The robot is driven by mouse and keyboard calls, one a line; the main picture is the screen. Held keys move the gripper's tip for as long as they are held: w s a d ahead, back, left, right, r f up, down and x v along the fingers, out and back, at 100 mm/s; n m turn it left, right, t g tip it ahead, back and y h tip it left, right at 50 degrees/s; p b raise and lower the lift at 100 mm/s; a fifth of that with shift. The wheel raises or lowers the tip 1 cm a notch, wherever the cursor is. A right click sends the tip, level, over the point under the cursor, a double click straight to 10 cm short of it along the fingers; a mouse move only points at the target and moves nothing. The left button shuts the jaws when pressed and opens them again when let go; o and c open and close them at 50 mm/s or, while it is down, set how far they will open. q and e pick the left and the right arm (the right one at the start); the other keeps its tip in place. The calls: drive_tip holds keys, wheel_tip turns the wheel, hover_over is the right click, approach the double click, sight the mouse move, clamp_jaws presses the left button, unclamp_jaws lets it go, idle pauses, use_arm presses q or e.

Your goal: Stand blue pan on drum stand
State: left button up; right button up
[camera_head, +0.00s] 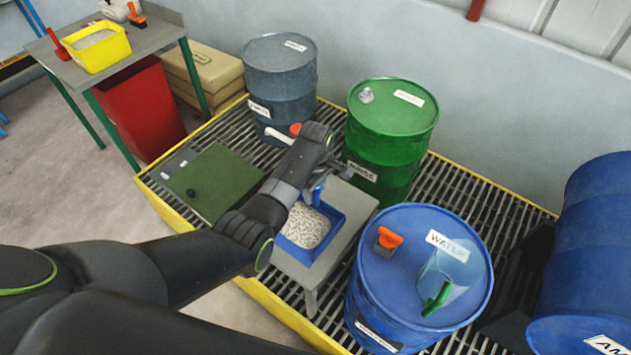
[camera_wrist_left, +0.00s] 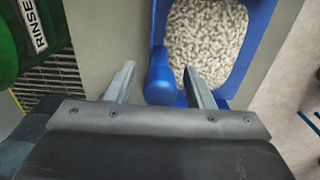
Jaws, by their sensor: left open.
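The blue pan (camera_head: 328,210), filled with pale pellets, sits on a low grey stand (camera_head: 358,204) on the grating. In the left wrist view the pan (camera_wrist_left: 262,35) shows with its blue handle (camera_wrist_left: 160,80) pointing toward me. My left gripper (camera_head: 330,178) is above the pan's handle end, and its arm hides part of the pan. In the left wrist view the open fingers (camera_wrist_left: 158,72) stand either side of the handle, with gaps visible. My right gripper is not in view.
A green drum (camera_head: 392,110) stands behind the stand, and a blue drum (camera_head: 420,295) with a jug (camera_head: 455,270) and orange-handled item stands close to its right. A grey-blue drum (camera_head: 280,75) and green box (camera_head: 215,182) lie beyond. A yellow edge (camera_head: 280,308) borders the grating.

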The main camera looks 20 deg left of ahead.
use_arm(q)
wheel_tip(320, 180, up, 12)
idle(0.5)
idle(0.3)
